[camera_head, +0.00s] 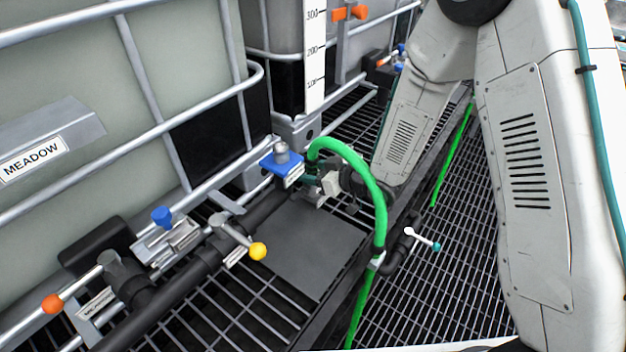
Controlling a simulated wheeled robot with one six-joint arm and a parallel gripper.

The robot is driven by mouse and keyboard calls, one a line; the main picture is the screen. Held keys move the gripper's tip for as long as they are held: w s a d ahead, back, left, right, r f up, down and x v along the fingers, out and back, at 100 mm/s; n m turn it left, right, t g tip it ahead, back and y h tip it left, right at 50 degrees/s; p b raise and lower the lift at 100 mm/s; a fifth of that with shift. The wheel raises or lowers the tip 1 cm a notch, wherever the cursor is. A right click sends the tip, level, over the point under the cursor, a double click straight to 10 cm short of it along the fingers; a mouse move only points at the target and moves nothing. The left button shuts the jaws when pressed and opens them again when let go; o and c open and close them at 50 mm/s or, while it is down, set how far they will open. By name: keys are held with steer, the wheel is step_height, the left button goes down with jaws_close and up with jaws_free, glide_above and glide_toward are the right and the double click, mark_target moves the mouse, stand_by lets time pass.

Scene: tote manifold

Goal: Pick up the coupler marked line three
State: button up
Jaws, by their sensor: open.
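No label reading line three can be made out, so I cannot tell which fitting is that coupler. A blue block fitting (282,161) with a grey round top and a small white label, too small to read, sits at the end of the black pipe, center. A green hose (352,160) arches from just right of it and down to the lower middle. My gripper (322,186) is at the end of my arm, just right of and below the blue fitting, partly hidden by the hose. It is open; I see nothing held. Whether it touches the hose or fitting is unclear.
A caged tank (95,75) labelled MEADOW fills the left. A dark plate (305,250) lies on the grating. A white lever with a teal tip (424,239) stands right of the hose.

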steer(key=shift+x, duration=1.1)
jaws_close()
steer(key=shift+r, duration=0.1)
step_height(320, 180, up, 10)
